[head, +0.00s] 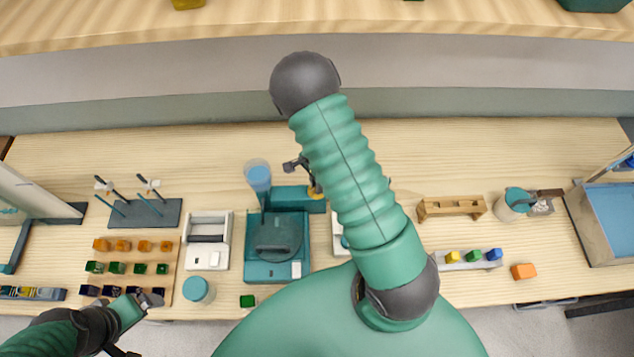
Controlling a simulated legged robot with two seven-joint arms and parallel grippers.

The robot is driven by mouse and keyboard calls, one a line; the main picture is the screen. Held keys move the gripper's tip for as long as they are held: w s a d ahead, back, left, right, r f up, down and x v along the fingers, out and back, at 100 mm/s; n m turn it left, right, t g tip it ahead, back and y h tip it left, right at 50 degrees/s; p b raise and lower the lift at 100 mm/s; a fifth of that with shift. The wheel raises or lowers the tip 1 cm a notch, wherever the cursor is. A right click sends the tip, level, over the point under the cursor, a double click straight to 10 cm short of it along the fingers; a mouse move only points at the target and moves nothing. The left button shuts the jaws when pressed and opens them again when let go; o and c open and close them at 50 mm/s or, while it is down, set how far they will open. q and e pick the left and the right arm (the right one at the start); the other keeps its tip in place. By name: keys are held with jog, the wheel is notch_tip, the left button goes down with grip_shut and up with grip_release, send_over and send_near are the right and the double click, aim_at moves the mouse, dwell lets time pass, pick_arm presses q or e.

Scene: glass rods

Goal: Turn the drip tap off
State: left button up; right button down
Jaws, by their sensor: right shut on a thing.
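My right arm rises through the middle of the head view and hides much of the bench behind it. Only a dark part of my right gripper (296,164) shows, left of the arm, above a teal block (290,194). A small yellow piece (315,189), perhaps the drip tap, shows at the block's right end, partly hidden by the arm. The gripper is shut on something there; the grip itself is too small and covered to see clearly. My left gripper (148,299) is low at the left, over the front of a peg board; its jaws are unclear.
A blue-topped cylinder (258,174) stands behind a teal device (275,248). A white device (208,240), a rod stand (140,213) and the peg board (175,275) with coloured blocks lie left. A wooden rack (451,208) and a mug (513,204) stand right.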

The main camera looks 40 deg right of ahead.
jog(key=m+p, duration=0.1)
jog(key=m, duration=0.2)
jog(key=shift+w+r+m, duration=0.1)
jog(key=shift+m, duration=0.2)
jog(key=shift+w+m+p, duration=0.1)
jog(key=shift+m+p, duration=0.4)
jog(key=shift+m, duration=1.2)
jog(key=c, duration=1.7)
grip_release()
jog(key=shift+o, duration=1.3)
notch_tip(320, 180, up, 17)
jog(key=b, duration=0.1)
jog(key=shift+f, duration=0.2)
jog(key=shift+f, duration=0.1)
